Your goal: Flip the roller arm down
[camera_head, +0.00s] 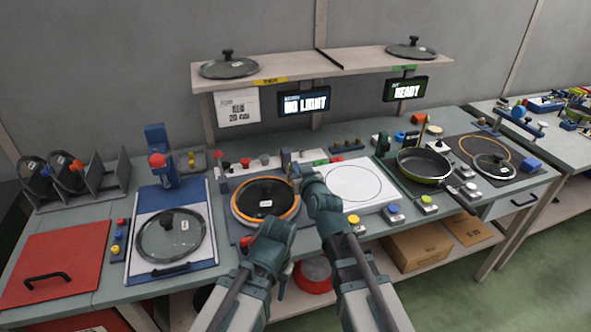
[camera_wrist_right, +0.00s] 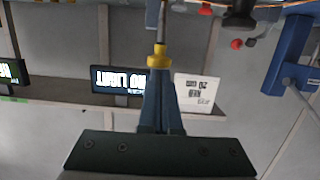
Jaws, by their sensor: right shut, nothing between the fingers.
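My right gripper (camera_head: 312,182) is at the centre of the head view, just right of the orange-ringed station (camera_head: 240,212) with a dark lid (camera_head: 268,190) on it. Its fingers are shut and empty. In the right wrist view, the shut fingers (camera_wrist_right: 160,85) line up with a yellow collar (camera_wrist_right: 158,56) on a thin grey rod; I cannot tell if they touch it.
A white plate (camera_head: 372,190) lies right of my right gripper. A frying pan (camera_head: 424,166) stands farther right. A glass lid (camera_head: 170,242) and a blue press (camera_head: 157,150) are at the left. Small knobs line the bench behind. A shelf (camera_head: 350,64) with signs hangs above.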

